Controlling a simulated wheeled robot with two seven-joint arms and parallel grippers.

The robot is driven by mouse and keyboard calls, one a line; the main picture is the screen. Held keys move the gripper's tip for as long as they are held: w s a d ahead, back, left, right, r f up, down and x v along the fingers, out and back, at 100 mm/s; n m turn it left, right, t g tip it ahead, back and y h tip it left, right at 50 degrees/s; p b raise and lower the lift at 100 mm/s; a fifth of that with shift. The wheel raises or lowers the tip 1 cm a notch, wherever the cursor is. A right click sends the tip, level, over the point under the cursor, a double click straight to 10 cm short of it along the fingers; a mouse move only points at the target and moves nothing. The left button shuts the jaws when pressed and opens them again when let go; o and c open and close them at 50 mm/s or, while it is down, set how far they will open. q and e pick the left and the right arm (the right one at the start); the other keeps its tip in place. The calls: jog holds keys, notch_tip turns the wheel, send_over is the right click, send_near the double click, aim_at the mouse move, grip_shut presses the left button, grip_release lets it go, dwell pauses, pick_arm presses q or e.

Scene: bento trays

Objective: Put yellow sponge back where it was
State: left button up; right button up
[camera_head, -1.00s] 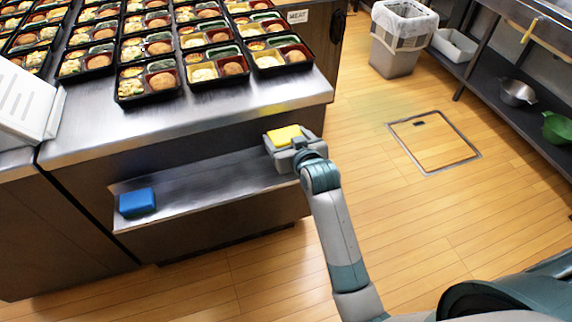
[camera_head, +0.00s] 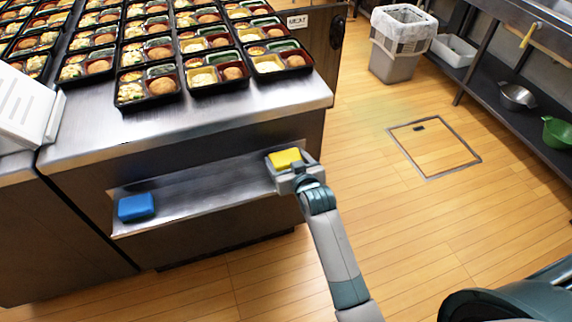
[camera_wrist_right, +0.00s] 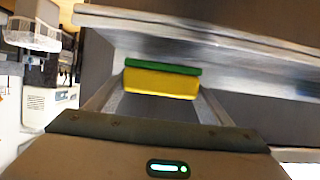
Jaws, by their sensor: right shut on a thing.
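The yellow sponge (camera_head: 286,158) is held between the fingers of my right gripper (camera_head: 291,160), at the right end of the steel shelf below the counter. In the right wrist view the sponge (camera_wrist_right: 161,83) shows a yellow body with a green layer, and the right gripper (camera_wrist_right: 157,90) has a finger on each side of it. The shelf (camera_head: 205,190) runs along the counter's front; it also shows in the wrist view (camera_wrist_right: 215,52). I cannot tell whether the sponge touches the shelf. My left gripper is not in view.
A blue sponge-like block (camera_head: 136,207) lies at the shelf's left end, with bare shelf between it and my gripper. The counter (camera_head: 195,115) above holds several bento trays (camera_head: 147,86). A waste bin (camera_head: 397,50) stands on the floor beyond, right of the counter.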

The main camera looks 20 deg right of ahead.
notch_tip(320, 180, down, 3)
jog(key=shift+r, duration=0.2)
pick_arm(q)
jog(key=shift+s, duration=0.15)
pick_arm(e)
jog(key=o, duration=0.9)
jog(key=shift+f, duration=0.1)
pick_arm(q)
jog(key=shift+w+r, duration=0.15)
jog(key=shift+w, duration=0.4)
pick_arm(e)
jog(key=shift+r, duration=0.2)
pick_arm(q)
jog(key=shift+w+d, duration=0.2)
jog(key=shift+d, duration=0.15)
pick_arm(e)
jog(key=v, duration=1.2)
